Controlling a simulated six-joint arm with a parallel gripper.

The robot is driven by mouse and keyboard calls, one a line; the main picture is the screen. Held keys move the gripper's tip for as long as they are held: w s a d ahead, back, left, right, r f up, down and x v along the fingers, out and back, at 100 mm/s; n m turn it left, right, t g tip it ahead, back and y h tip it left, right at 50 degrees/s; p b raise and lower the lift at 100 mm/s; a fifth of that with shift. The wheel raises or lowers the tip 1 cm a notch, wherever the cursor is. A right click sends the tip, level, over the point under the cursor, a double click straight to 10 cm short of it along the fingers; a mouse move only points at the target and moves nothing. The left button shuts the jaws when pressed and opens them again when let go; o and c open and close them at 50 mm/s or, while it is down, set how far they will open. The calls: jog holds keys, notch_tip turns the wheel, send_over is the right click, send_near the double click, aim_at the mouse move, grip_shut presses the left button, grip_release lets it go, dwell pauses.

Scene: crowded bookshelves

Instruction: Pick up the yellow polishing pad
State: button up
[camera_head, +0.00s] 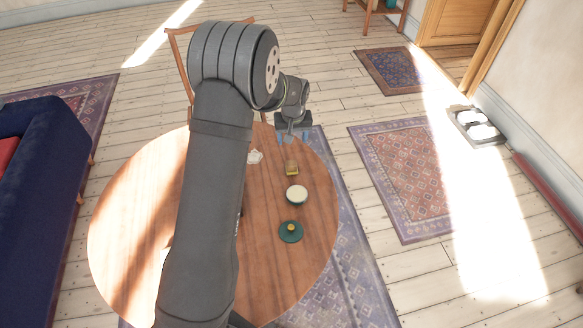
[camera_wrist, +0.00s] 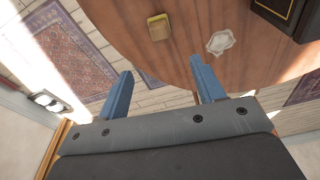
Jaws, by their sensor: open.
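The yellow polishing pad (camera_head: 292,169) is a small block with a brownish top, lying on the round wooden table near its far right edge. It also shows in the wrist view (camera_wrist: 158,31), near the top and beyond the fingertips. My gripper (camera_head: 292,137) is above the table's far edge, a little beyond the pad in the head view. In the wrist view my gripper (camera_wrist: 161,68) has its two blue fingers wide apart with nothing between them. The fingers do not touch the pad.
On the round table (camera_head: 140,215) are a small white item (camera_head: 255,156), a cream-topped bowl (camera_head: 296,194) and a green round lid-like object (camera_head: 291,232). A dark box (camera_wrist: 280,12) shows in the wrist view. A wooden chair (camera_head: 177,65) stands behind. My arm hides the table's middle.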

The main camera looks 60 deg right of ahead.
send_over(292, 163)
jog(key=a, duration=0.1)
jog(key=f, duration=1.1)
jog(key=shift+s+f, duration=0.2)
jog(key=shift+s, duration=0.1)
jog(key=shift+w+d+f, duration=0.1)
jog(key=shift+d+f, duration=0.05)
jog(key=shift+f, duration=0.75)
jog(key=shift+w+d+f, duration=0.15)
jog(key=shift+f, duration=0.8)
jog(key=shift+w+d+f, duration=0.1)
jog(key=shift+d+f, duration=0.05)
jog(key=shift+f, duration=0.75)
jog(key=c, duration=1)
